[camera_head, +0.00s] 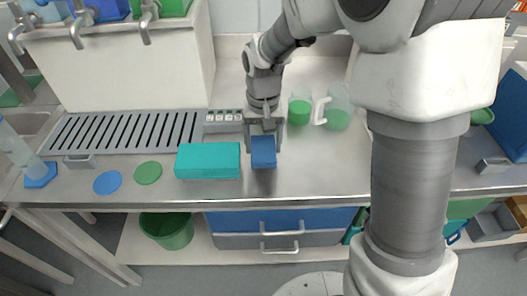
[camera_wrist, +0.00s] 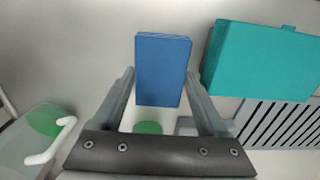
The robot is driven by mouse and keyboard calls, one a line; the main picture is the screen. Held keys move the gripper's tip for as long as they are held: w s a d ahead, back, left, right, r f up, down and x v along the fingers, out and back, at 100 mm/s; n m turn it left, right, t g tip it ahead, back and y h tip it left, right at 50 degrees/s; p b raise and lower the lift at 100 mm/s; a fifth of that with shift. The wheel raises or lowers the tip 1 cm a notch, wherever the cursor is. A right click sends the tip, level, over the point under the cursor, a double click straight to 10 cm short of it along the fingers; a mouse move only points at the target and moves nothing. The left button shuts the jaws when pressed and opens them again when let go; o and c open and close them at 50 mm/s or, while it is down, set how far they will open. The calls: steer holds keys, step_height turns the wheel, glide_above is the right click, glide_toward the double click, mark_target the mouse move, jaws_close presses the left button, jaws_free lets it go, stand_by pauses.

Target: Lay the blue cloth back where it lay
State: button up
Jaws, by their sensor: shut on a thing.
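The blue cloth (camera_head: 263,151) is a small folded block between the fingers of my gripper (camera_head: 263,139), above the steel counter near its front edge. In the wrist view the cloth (camera_wrist: 163,70) sits between the two fingertips of my gripper (camera_wrist: 160,88), and the jaws are shut on it. A teal block (camera_head: 208,160) lies on the counter just left of the cloth, and it also shows in the wrist view (camera_wrist: 258,62). I cannot tell how high the cloth is above the counter.
Two clear vessels with green contents, a beaker (camera_head: 300,108) and a handled jug (camera_head: 337,108), stand behind and right of my gripper. A blue disc (camera_head: 107,183) and a green disc (camera_head: 148,173) lie at left, before a slotted drain (camera_head: 125,132). Counter right of the cloth is clear.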

mark_target(264, 147)
steer(key=shift+f, duration=1.55)
steer(key=shift+f+b, duration=0.1)
steer(key=shift+b, duration=0.2)
steer(key=shift+f, duration=0.15)
steer(key=o, duration=1.3)
steer(key=shift+o, duration=0.2)
step_height(264, 147, up, 13)
steer(key=p, duration=0.2)
steer(key=shift+f, duration=0.15)
steer(key=s+d+r+t, duration=0.2)
steer(key=s+d+r, duration=0.2)
steer(key=s, duration=0.5)
steer(key=s+d+r+t, duration=0.3)
steer(key=s+d+r, duration=0.1)
steer(key=s+d, duration=0.4)
steer(key=shift+s+d+r+t, duration=0.2)
steer(key=shift+s+r+t, duration=0.1)
steer(key=shift+s, duration=0.3)
